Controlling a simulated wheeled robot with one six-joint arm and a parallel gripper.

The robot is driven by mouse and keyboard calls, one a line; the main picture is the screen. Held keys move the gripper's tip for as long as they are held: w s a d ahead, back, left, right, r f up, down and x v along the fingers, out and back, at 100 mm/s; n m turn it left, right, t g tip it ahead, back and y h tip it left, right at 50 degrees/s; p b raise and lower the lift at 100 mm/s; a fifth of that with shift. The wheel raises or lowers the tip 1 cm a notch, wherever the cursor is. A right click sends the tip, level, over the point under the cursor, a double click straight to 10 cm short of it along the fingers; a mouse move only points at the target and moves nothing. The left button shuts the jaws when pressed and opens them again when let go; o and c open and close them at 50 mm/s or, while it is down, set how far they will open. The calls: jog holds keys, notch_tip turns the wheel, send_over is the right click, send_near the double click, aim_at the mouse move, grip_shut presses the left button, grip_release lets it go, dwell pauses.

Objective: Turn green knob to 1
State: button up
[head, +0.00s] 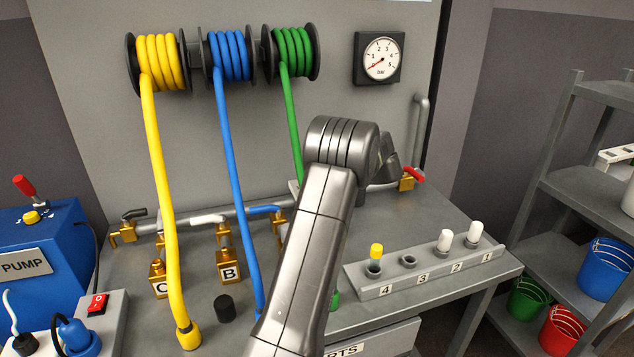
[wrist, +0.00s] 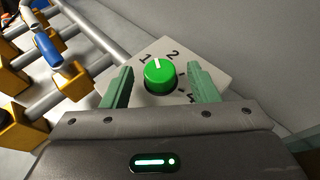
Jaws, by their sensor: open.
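The green knob (wrist: 159,77) sits on a pale square plate (wrist: 205,57) in the wrist view. Black numerals 1 and 2 show on its far side, with a 4 and part of another mark to the right. The knob's white pointer line is between 1 and 2. My gripper (wrist: 159,68) is open, with one green finger on each side of the knob. A gap shows between each finger and the knob. In the head view my arm hides the knob and the gripper.
Pipes with brass fittings (wrist: 72,75) lie left of the plate in the wrist view. In the head view, yellow (head: 160,200), blue (head: 231,160) and green (head: 293,130) hoses hang from reels. A numbered rack (head: 425,277) stands at the table's right, and a gauge (head: 380,58) is on the panel.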

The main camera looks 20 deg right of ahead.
jog(key=v, duration=1.3)
jog(key=shift+a, duration=0.1)
